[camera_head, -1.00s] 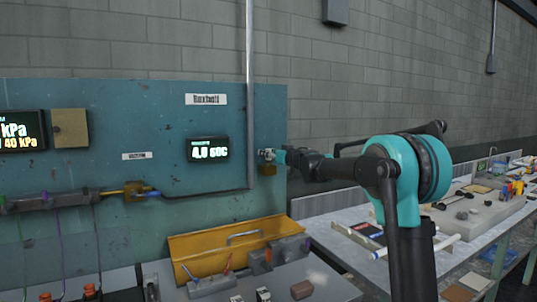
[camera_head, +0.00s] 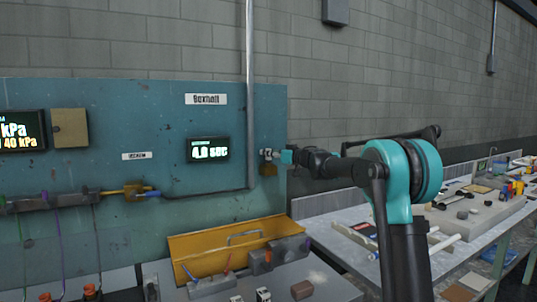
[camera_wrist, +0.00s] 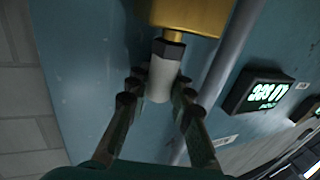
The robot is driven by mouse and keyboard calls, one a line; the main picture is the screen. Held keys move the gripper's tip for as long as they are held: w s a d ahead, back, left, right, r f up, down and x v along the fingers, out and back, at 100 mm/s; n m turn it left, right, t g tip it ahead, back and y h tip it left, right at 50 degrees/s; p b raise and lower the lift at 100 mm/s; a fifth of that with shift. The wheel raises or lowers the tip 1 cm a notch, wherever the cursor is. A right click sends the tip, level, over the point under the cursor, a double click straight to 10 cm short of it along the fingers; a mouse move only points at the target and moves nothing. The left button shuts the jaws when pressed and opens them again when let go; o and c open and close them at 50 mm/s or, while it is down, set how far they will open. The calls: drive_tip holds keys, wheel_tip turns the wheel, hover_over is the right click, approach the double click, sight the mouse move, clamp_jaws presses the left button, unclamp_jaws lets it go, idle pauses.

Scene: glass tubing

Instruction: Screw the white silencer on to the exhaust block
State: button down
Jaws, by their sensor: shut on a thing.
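The white silencer (camera_wrist: 161,80) is a short pale cylinder with a dark hex collar. My gripper (camera_wrist: 157,90) is shut on it, one finger on each side. In the wrist view the collar end meets the brass-coloured exhaust block (camera_wrist: 192,14); how far the thread is engaged is hidden. The silencer is too small there to make out clearly.
The teal panel (camera_head: 110,110) carries a timer display (camera_head: 209,149) and a vertical grey pipe (camera_head: 250,60) close left of my gripper. A yellow tray (camera_head: 215,258) and small parts lie on the bench below. A cluttered side table (camera_head: 350,215) stands to the right.

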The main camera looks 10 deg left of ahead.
drive_tip(key=shift+s+a+m+t+h, duration=0.15)
drive_tip(key=shift+m+t+h, duration=0.55)
drive_tip(key=shift+t, duration=0.1)
drive_tip(key=m+t+h, duration=0.3)
drive_tip(key=h, duration=0.1)
drive_tip(key=shift+d+m+t+h, duration=0.2)
drive_tip(key=shift+m+t+h, duration=0.7)
drive_tip(key=shift+m+h, duration=0.45)
drive_tip(key=c, duration=1.3)
unclamp_jaws()
drive_tip(key=shift+c, duration=0.2)
drive_tip(key=shift+n, duration=0.25)
